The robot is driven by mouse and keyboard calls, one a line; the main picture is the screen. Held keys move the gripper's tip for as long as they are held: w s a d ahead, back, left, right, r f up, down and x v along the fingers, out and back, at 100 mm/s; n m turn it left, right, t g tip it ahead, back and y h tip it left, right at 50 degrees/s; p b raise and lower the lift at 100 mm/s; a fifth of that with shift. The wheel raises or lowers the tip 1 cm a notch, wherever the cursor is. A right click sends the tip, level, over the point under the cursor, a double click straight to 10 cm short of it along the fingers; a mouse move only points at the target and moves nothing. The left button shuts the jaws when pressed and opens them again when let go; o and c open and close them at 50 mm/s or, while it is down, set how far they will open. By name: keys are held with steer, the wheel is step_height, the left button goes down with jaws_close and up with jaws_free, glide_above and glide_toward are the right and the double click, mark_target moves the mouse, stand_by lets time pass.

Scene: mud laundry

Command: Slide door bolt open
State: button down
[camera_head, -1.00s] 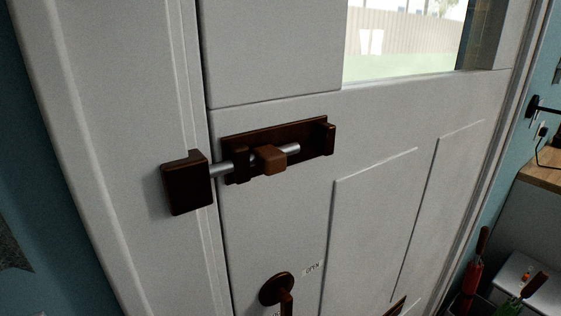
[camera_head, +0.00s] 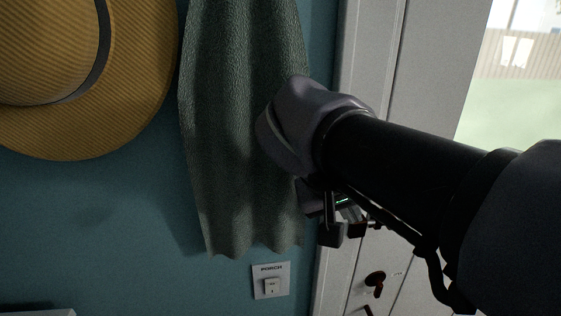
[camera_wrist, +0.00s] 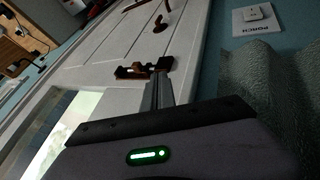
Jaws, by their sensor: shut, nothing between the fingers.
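The dark brown door bolt (camera_wrist: 130,71) is on the white door in the wrist view, with its brown keeper (camera_wrist: 165,63) on the frame side. My gripper (camera_wrist: 158,78) is shut and empty, its grey fingertips close to the bolt and overlapping the keeper in this view. I cannot tell whether they touch. In the head view my gripper (camera_head: 331,232) hangs below my wrist, near the door's edge. My arm and gripper hide most of the bolt there, so how far its rod reaches into the keeper is unclear.
A green towel (camera_head: 235,150) and a straw hat (camera_head: 90,130) hang on the blue wall left of the door frame. A light switch (camera_head: 271,281) is below the towel. A brown door handle (camera_head: 375,279) sits below the bolt.

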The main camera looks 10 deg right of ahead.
steer(key=w+d+f+b, duration=0.2)
steer(key=w+d+f, duration=0.2)
steer(key=d+f, duration=0.3)
steer(key=shift+w+d+f, duration=0.25)
steer(key=shift+w+d, duration=0.15)
steer(key=shift+d, duration=0.55)
steer(key=d, duration=0.5)
steer(key=shift+w+d, duration=0.1)
steer(key=shift+d, duration=0.1)
steer(key=shift+a, duration=0.1)
